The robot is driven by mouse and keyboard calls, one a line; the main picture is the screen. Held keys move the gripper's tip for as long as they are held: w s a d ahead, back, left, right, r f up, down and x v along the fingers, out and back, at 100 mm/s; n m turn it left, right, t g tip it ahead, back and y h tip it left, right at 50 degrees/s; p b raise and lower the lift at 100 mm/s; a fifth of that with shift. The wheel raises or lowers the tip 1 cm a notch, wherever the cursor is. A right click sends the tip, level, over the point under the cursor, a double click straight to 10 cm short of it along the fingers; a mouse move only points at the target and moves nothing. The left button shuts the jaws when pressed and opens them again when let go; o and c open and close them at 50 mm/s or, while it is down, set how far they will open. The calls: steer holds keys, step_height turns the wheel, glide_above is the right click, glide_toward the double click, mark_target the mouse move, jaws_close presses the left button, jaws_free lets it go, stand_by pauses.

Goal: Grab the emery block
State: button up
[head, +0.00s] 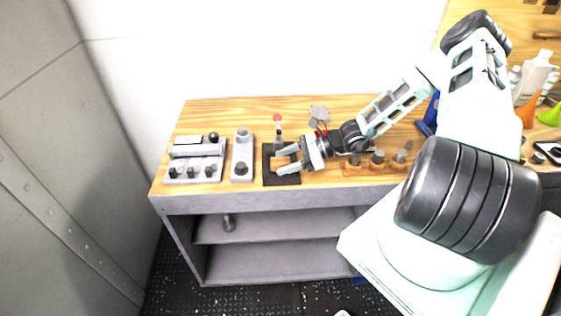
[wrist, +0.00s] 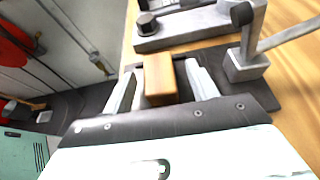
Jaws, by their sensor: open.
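The emery block (wrist: 160,82) is an orange-brown bar in the wrist view, lying between the two pale fingers of my gripper. My gripper (head: 281,160) is open, with one finger on each side of the block. A narrow gap shows on the block's left side; on its right the finger is very close, and I cannot tell whether it touches. In the head view the fingers are over a black plate (head: 268,178) on the wooden bench. The block is too small there to make out clearly between the fingers.
Grey fixtures (head: 241,157) with black knobs stand to the left. A wooden rack (head: 358,168) of grey-topped pieces lies to the right under my arm.

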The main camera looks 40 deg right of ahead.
steer(key=shift+x, duration=0.85)
steer(key=shift+c, duration=0.4)
steer(key=c, duration=1.1)
